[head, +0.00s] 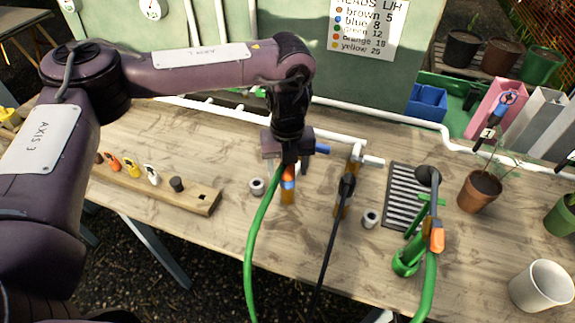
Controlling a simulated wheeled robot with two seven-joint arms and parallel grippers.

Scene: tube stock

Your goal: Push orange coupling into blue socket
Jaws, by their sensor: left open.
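An orange coupling (289,172) on the end of a green hose (263,225) sits just below my left gripper. Directly under it is a blue socket (288,184) on a short brown upright piece (288,198). The coupling and socket appear in line and touching, but I cannot tell how deep the coupling sits. My left gripper (290,160) points down, open, with its fingertips close around or just above the coupling. Its fingers and the hose partly hide the join. My right gripper is out of view. Another orange coupling (437,238) hangs on a second green hose at the right.
A black connector and hose (347,187) stand close right of the socket. Grey fittings (257,187) (370,218) flank both. A wooden rack (204,203) with coloured nozzles lies left. A grate (400,190), plant pot (480,191) and white cup (541,286) stand right. White pipes run behind.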

